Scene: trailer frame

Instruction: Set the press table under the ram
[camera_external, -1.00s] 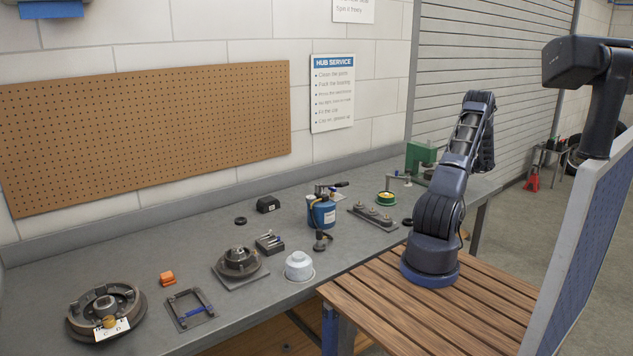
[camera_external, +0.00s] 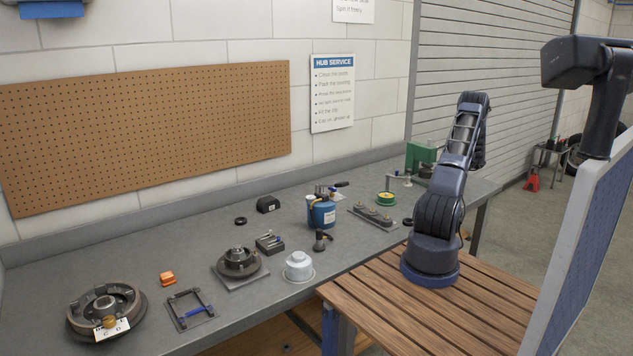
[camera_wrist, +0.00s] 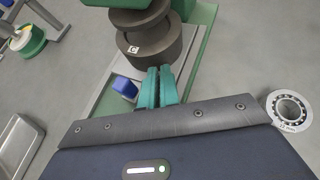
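The green press (camera_external: 421,158) stands at the far right end of the bench, partly behind my arm. In the wrist view its green frame (camera_wrist: 200,45) rises over a pale base plate. A dark round stepped block (camera_wrist: 150,45) with a white label marked C sits at the press; I cannot tell whether it is the press table or what it rests on. My gripper (camera_wrist: 160,75) has its teal fingers nearly together, just below that block in the picture. I see nothing between them. A small blue block (camera_wrist: 125,87) lies left of the fingers. The ram is not clearly visible.
A bearing ring (camera_wrist: 290,110) lies right of my gripper. A green and yellow tin (camera_wrist: 28,40) and a metal tray (camera_wrist: 18,143) are on the left. The blue canister (camera_external: 321,213) and dark plate with round parts (camera_external: 373,217) stand farther along the bench.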

